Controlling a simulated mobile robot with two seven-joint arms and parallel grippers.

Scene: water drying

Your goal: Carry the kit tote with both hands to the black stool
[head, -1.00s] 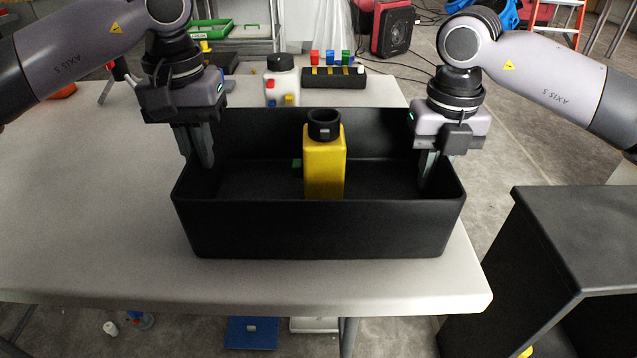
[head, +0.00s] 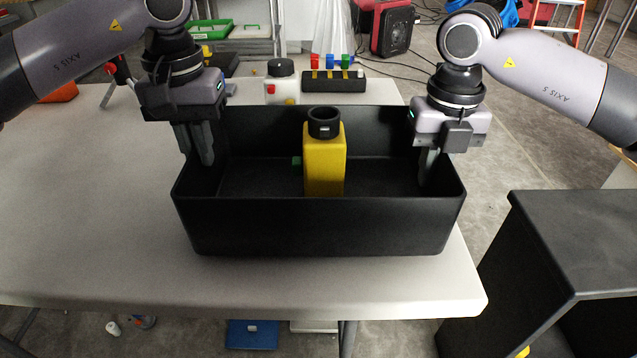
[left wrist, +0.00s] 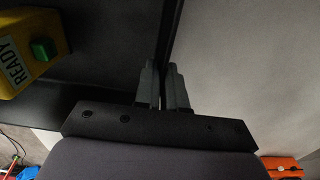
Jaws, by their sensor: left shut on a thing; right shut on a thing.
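The black kit tote (head: 320,228) is over the front part of the white table, with a yellow bottle-like item (head: 324,165) with a black ring top standing inside. My left gripper (head: 205,158) is shut on the tote's left wall. In the left wrist view my left gripper (left wrist: 163,100) has one finger on each side of the thin black wall. My right gripper (head: 428,170) is shut on the tote's right wall. The black stool (head: 575,235) stands at the right, beside the table. Whether the tote's underside touches the table is hard to tell.
The white table (head: 90,200) holds a white item with coloured blocks (head: 280,82) and a black rack (head: 334,79) behind the tote. The yellow item's READY label (left wrist: 12,62) shows in the left wrist view. A strip of floor lies between table and stool.

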